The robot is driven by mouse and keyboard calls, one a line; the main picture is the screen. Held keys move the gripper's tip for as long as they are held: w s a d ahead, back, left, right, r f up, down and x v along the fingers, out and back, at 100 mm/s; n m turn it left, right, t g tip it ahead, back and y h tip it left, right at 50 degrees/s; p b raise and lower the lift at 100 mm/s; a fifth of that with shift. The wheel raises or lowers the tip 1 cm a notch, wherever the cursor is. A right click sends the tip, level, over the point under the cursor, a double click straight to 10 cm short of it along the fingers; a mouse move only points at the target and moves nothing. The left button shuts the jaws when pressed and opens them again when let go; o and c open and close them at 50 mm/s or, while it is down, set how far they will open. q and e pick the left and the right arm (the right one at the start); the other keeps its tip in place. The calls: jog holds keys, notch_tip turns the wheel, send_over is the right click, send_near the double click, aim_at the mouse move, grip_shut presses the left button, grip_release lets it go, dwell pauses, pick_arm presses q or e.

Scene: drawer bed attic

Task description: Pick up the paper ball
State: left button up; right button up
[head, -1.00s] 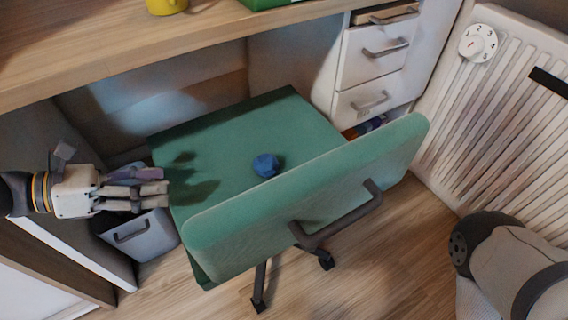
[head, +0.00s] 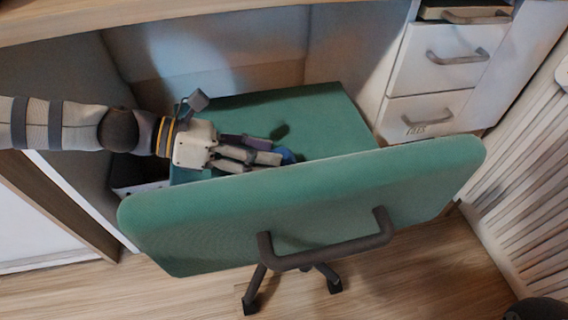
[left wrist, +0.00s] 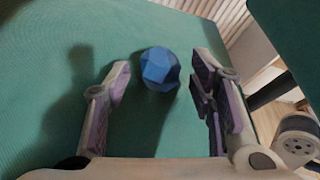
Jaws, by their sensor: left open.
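My left gripper (head: 275,157) is open, low over the seat behind the backrest. The left gripper (left wrist: 162,85) holds nothing there. My right gripper is not in view.
The chair's green backrest (head: 300,205) stands close in front of my left gripper. The wooden desk top (head: 200,18) is above and behind. White drawers (head: 440,75) stand at the right, with a radiator (head: 525,170) beyond.

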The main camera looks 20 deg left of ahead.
pick_arm(q)
jog(key=x, duration=0.2)
jog(key=shift+w+d+f+b, duration=0.2)
jog(key=shift+w+f+b, duration=0.05)
jog(key=shift+f+b, duration=0.15)
jog(key=shift+r, duration=0.2)
jog(key=c, duration=0.5)
